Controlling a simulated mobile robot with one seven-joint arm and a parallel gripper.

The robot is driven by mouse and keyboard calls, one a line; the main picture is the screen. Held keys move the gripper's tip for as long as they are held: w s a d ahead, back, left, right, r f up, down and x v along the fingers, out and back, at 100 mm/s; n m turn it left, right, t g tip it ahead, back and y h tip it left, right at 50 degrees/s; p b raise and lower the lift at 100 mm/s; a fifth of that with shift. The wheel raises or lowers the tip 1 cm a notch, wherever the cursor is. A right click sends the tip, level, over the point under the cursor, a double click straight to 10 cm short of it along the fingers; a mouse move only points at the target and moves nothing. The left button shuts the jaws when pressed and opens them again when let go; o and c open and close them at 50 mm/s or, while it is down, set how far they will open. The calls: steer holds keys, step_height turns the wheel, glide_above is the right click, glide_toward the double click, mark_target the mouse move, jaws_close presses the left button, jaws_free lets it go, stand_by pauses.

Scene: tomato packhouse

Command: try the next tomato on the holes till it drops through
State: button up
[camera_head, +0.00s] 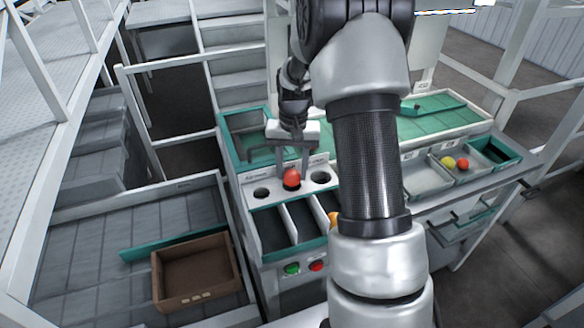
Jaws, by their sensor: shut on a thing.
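A red tomato (292,178) is between the fingers of my gripper (292,168), which is shut on it. The tomato is at the middle hole of the white gauge plate (276,191). I cannot tell whether it rests on the hole or hangs just above it. The left hole (261,193) and the right hole (320,178) are dark and empty. Below the plate are sloping compartments; the left one (268,228) and the middle one (304,219) look empty. An orange tomato (334,218) shows partly in the right compartment, the rest hidden by my arm.
A grey tray (425,182) at right is near a yellow tomato (448,162) and a red one (463,164). A green-rimmed bin (492,150) stands beyond. An empty brown crate (160,284) sits at lower left. Green and red buttons (317,266) are on the bench front.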

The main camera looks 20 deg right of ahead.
stand_by(0.3)
steer(key=o, duration=0.8)
steer(key=shift+o, duration=0.2)
stand_by(0.9)
steer(key=shift+r+p, duration=2.3)
steer(key=shift+r, duration=1.2)
